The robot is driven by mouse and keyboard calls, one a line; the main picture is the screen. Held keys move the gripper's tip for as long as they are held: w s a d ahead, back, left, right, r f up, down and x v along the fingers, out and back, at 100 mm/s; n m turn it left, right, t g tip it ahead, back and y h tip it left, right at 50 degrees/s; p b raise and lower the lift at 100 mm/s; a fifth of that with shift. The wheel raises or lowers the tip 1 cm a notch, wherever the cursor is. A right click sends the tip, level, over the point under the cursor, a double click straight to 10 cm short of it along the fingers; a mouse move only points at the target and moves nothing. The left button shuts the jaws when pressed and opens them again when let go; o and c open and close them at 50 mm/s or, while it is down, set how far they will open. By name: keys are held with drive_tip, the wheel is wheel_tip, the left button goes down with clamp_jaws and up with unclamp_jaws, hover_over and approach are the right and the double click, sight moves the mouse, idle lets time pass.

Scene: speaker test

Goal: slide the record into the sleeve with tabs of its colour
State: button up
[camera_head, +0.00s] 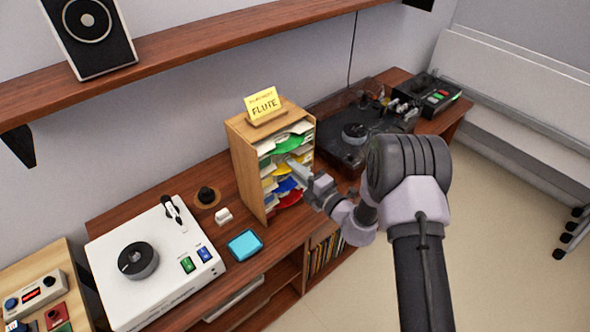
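A wooden rack (244,166) stands on the cabinet with its open front facing right. Pale sleeves lie flat in its slots, with green (290,143), yellow (282,169), blue (286,186) and red (292,198) parts showing. I cannot tell which of these are tabs and which are records. My gripper (302,174) is at the rack's open front, at about the middle slots. A pale, narrow shape extends from it towards the slots. I cannot tell whether this is a finger or something held, or whether the fingers are open.
A yellow card reading "FLUTE" (263,102) stands on the rack. A white turntable (155,262) is at left and a dark turntable (352,132) is behind right. A cyan pad (245,245) and small white block (223,215) lie before the rack. A shelf (200,40) runs above.

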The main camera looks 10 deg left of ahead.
drive_tip(key=v, duration=0.7)
idle(0.3)
